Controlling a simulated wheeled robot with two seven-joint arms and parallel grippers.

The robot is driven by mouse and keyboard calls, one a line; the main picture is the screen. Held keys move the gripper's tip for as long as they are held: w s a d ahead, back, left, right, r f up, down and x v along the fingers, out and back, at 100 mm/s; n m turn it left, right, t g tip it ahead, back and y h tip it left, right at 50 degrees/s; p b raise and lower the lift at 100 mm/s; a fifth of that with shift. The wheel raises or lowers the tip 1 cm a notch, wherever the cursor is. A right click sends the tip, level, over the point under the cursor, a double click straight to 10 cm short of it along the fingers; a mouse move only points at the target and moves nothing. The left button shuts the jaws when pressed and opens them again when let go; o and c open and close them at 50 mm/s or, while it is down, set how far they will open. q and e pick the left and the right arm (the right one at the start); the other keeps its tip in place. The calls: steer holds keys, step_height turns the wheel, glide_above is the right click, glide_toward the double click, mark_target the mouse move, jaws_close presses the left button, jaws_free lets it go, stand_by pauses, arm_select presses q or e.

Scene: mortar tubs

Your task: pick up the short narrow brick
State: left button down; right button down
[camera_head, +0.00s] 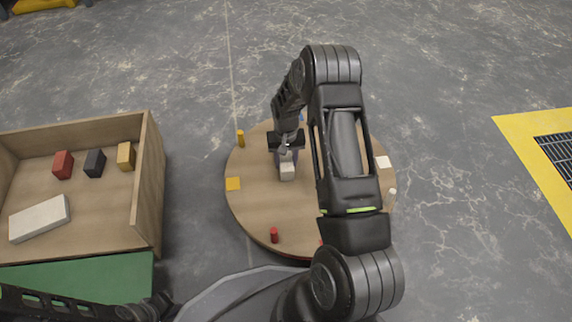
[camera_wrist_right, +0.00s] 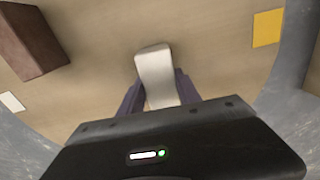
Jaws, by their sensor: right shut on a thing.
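The short narrow brick (camera_head: 287,172) is pale grey-white and is at the round wooden table, left of my right forearm. In the right wrist view the brick (camera_wrist_right: 155,70) stands out between the two dark fingers of my right gripper (camera_wrist_right: 157,90). My right gripper (camera_head: 286,154) is shut on it from above; its near end shows beyond the fingers. I cannot tell whether the brick touches the tabletop. My left gripper (camera_head: 146,307) is low at the bottom left, by the green surface, and its fingers are not clear.
The round table (camera_head: 250,205) carries a red peg (camera_head: 274,235), a yellow peg (camera_head: 240,138) and flat coloured squares. A dark brown block (camera_wrist_right: 32,40) lies nearby. A wooden tray (camera_head: 150,190) at left holds several blocks. My right arm hides the table's right part.

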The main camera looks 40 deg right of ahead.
mark_target(286, 160)
stand_by(0.5)
step_height(286, 160, up, 10)
steer(key=p, duration=0.4)
steer(key=shift+p, duration=0.3)
steer(key=w+a+r+n, duration=0.3)
steer(key=w+a+r, duration=0.2)
steer(key=a+r, duration=0.6)
steer(key=w+a+r+n, duration=0.3)
steer(key=w+a+r, duration=0.3)
steer(key=a+r, duration=0.5)
steer(key=shift+r, duration=0.65)
